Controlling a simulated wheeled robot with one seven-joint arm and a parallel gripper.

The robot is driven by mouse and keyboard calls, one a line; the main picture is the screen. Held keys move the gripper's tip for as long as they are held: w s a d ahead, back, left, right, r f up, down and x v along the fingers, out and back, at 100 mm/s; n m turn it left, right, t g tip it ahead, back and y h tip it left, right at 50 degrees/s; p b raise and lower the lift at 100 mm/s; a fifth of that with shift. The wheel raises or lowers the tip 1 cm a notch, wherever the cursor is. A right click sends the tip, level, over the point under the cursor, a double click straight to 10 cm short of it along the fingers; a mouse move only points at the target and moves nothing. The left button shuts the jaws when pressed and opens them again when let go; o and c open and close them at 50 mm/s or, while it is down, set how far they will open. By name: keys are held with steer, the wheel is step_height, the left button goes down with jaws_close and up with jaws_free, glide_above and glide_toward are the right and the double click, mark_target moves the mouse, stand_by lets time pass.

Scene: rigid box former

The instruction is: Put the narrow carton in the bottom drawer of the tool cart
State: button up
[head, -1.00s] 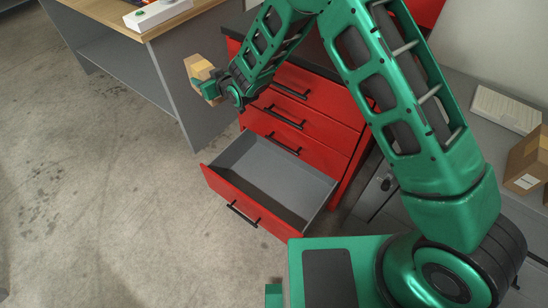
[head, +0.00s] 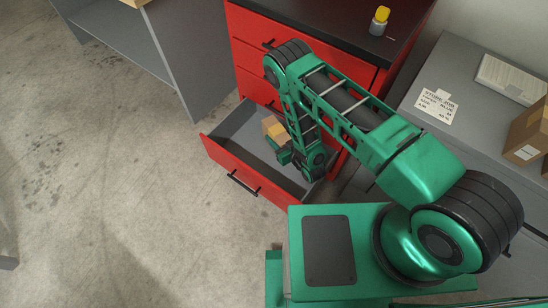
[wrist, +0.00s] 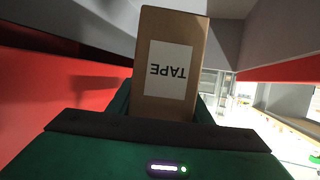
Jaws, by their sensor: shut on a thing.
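The narrow carton (head: 271,127) is a small brown cardboard box. In the wrist view the carton (wrist: 172,70) carries a white label reading TAPE, upside down in the picture. My gripper (head: 280,146) is shut on it; the fingers (wrist: 205,112) show on either side of its near end. In the head view the carton is over or within the open bottom drawer (head: 225,160) of the red tool cart (head: 250,60). Whether it touches the drawer floor cannot be told. My arm hides part of the drawer and the cart front.
A yellow-capped item (head: 379,20) stands on the cart's dark top. A grey bench (head: 450,70) at right holds a paper sheet (head: 437,105), a keyboard-like white item (head: 512,78) and a brown box (head: 530,135). A grey desk (head: 160,50) stands left of the cart. The floor in front is clear.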

steer(key=s+d+f, duration=0.2)
steer(key=s+d, duration=0.2)
steer(key=d, duration=0.4)
steer(key=w+a, duration=1)
steer(key=a, duration=0.3)
step_height(320, 180, down, 7)
steer(key=shift+w+a+f, duration=0.2)
steer(key=shift+w+a, duration=0.2)
steer(key=shift+f, duration=0.6)
steer(key=o, duration=1.5)
